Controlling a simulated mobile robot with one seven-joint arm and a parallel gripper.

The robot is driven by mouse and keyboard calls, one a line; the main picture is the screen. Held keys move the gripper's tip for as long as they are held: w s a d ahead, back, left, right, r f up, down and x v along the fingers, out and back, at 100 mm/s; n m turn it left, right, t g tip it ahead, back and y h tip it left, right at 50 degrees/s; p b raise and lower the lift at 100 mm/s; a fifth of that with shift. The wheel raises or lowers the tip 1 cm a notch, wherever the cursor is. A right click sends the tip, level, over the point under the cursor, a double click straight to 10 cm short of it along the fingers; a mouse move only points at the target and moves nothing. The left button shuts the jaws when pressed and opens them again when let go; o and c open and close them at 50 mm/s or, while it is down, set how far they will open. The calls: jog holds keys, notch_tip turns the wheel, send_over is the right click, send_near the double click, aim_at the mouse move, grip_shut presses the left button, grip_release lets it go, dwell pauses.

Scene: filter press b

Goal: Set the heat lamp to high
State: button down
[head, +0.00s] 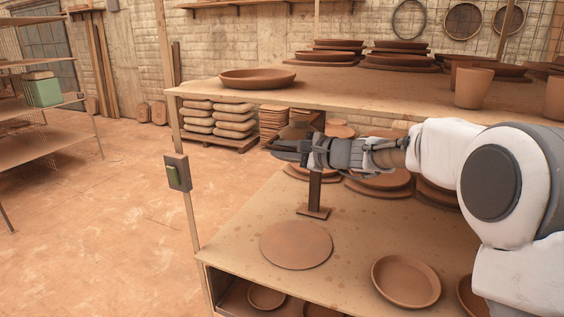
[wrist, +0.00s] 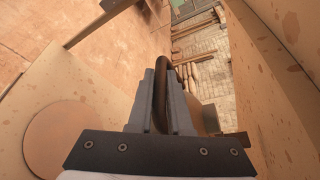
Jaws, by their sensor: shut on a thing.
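A dark brown upright post on a flat square base (head: 313,211) stands on the lower shelf board; it looks like the heat lamp's stand, but I cannot tell for certain. Its upper part is hidden behind my gripper (head: 280,150), which reaches in from the right at the top of the post, under the upper board. In the wrist view my gripper (wrist: 166,95) is shut on a curved brown handle (wrist: 161,68) that rises from between the fingers. What the handle joins below is hidden by the fingers. No setting mark can be read.
A flat round clay disc (head: 296,245) lies on the lower board, with a clay dish (head: 406,281) to its right. The upper board (head: 230,97) is close above my gripper. Open floor lies left.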

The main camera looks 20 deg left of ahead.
jog(key=shift+r, duration=0.85)
jog(key=c, duration=0.8)
grip_release()
jog(key=shift+f, duration=0.1)
jog(key=shift+c, duration=0.2)
jog(key=shift+f, duration=0.1)
jog(key=shift+d, duration=0.1)
jog(key=shift+s+d, duration=0.15)
jog(key=shift+d, duration=0.2)
jog(key=b+v, duration=0.2)
jog(key=v, duration=1.4)
jog(key=shift+s, duration=0.25)
